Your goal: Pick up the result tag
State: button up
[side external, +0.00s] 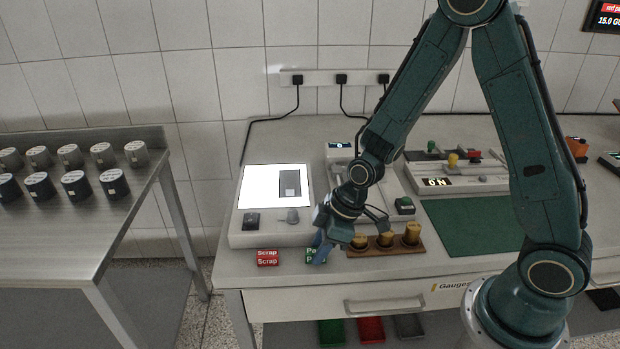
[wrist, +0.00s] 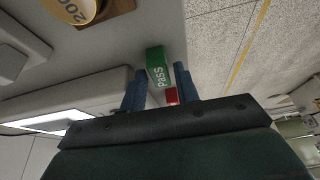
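Two result tags lie near the front edge of the bench: a red Scrap tag (side external: 267,257) and, to its right, a green Pass tag (side external: 309,255). My gripper (side external: 321,250) points down at the Pass tag and partly hides it. In the wrist view the Pass tag (wrist: 157,66) shows between the tips of my two blue fingers (wrist: 160,76), with a visible gap beside the right finger. The fingers are apart and not closed on it. The red tag (wrist: 172,96) shows behind, partly hidden by my gripper.
A wooden block (side external: 390,247) with brass weights stands just right of my gripper; one weight (wrist: 72,8) shows in the wrist view. A device with a lit screen (side external: 258,185) stands behind the tags. A green mat (side external: 470,225) lies to the right. The bench's front edge is close.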

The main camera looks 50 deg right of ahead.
jog(key=shift+w+a+f, duration=0.1)
jog(key=shift+w+f, duration=0.05)
jog(key=shift+f, duration=0.2)
dwell(0.3)
grip_shut()
jog(key=shift+r, duration=0.2)
notch_tip(320, 180, up, 20)
jog(key=shift+f, duration=0.15)
dwell(0.7)
dwell(0.5)
